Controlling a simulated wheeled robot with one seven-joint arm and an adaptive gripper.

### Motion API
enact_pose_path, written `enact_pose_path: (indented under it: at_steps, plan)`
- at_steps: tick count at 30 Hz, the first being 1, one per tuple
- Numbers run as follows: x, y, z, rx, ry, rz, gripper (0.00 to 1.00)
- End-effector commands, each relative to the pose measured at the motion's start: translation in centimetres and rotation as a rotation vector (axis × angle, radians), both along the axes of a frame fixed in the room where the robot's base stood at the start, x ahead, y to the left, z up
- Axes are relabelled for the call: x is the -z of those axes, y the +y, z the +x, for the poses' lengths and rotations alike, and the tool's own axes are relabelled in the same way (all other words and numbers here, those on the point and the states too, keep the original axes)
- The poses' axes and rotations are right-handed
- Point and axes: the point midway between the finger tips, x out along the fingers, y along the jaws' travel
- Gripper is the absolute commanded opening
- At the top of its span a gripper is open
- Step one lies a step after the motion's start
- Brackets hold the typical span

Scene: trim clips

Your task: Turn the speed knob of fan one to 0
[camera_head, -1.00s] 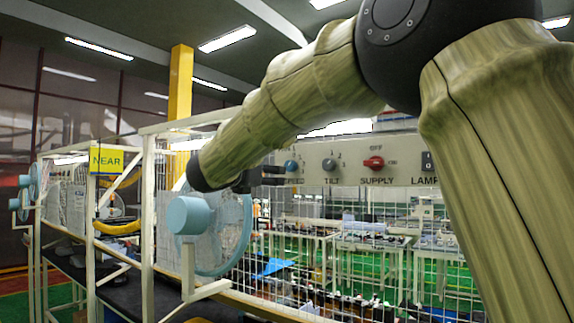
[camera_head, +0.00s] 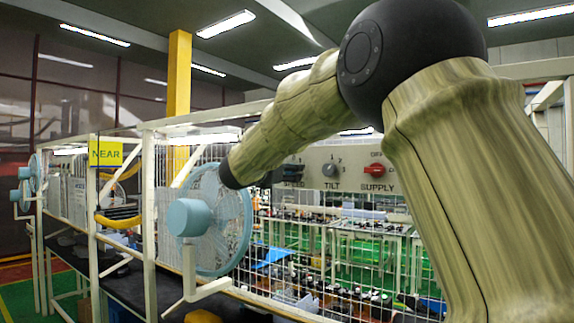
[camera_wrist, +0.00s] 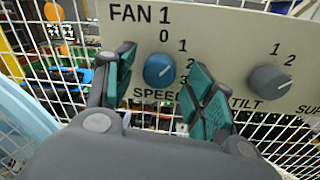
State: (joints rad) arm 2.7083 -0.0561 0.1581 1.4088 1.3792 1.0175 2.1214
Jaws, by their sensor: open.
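The blue speed knob (camera_wrist: 159,71) sits on the FAN 1 panel (camera_wrist: 225,40) in the wrist view, with 0 printed above it and 1, 2, 3 down its right side. A pale mark shows on the knob's face, but I cannot tell which number it points to. My gripper (camera_wrist: 160,64) is open, with one green-padded finger left of the knob and the other to its lower right. The knob lies between the fingers in the picture; I see no clear contact.
The grey tilt knob (camera_wrist: 270,82) is close to the right of my right finger. The red supply knob (camera_head: 375,170) is farther right. A light blue fan (camera_head: 188,217) stands left of my wrist, before a white wire mesh fence (camera_head: 300,245).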

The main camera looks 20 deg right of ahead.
Motion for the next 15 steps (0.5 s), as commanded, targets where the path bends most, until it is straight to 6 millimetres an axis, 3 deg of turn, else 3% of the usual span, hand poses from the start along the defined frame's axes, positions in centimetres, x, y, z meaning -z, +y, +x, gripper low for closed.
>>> enact_pose_path:
  at_steps: [13, 15]
  plan:
    - [0.08, -0.57, 0.56, -0.001, 0.001, 0.001, 0.55]
    - [0.07, -0.56, 0.56, -0.001, 0.001, 0.001, 0.44]
